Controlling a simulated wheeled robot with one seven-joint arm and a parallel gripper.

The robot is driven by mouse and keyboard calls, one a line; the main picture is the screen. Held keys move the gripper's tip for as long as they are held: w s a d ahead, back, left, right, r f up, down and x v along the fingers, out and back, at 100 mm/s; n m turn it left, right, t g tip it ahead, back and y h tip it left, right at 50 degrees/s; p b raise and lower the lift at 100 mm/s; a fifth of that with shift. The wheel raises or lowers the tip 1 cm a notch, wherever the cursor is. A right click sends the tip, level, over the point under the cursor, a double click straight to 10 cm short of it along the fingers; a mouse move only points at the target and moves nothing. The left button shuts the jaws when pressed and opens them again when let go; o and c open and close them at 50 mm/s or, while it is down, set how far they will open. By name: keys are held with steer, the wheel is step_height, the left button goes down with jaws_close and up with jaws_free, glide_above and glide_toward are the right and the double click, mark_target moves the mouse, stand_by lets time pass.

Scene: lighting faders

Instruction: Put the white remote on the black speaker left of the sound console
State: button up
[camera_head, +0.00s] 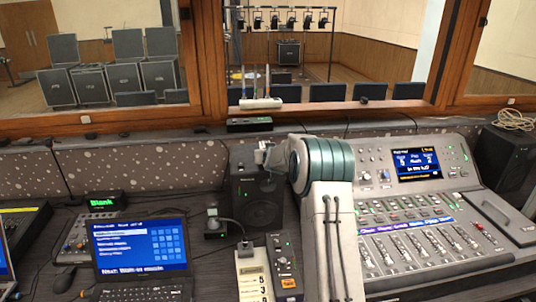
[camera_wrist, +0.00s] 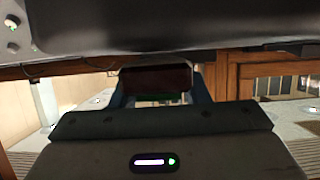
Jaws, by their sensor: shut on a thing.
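The black speaker (camera_head: 246,196) stands upright just left of the sound console (camera_head: 405,215). My gripper (camera_head: 264,153) is at the speaker's upper front, overlapping its top edge in the head view. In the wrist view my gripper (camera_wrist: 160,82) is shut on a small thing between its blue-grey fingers. I take this for the white remote (camera_wrist: 156,77); only a dark reddish end shows there, and most of it is hidden. I cannot tell whether it touches the speaker.
A laptop (camera_head: 140,250) and a small mixer are left of the speaker. A second black speaker (camera_head: 504,158) stands at the far right. A labelled white strip (camera_head: 250,276) lies in front.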

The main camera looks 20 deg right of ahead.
steer(key=shift+f+b, duration=0.3)
steer(key=o, duration=1.2)
steer(key=b+v, duration=0.4)
steer(key=v, duration=1)
steer(key=s+a+n+g+y, duration=0.1)
steer(key=s+a+g, duration=0.1)
steer(key=s+a, duration=0.4)
steer(key=s+a+n+g+y, duration=0.1)
steer(key=s+a+g, duration=0.15)
steer(key=s, duration=0.65)
steer(key=s+a+f+g, duration=0.1)
steer(key=s+a, duration=0.1)
steer(key=s, duration=0.6)
steer(key=s+a+f+g, duration=0.1)
steer(key=s+f+g, duration=0.1)
steer(key=s, duration=0.6)
steer(key=s+a+f+g, duration=0.2)
steer(key=s, duration=0.7)
steer(key=shift+a+g+y, duration=0.25)
steer(key=shift+a+y, duration=0.05)
steer(key=shift+y, duration=0.1)
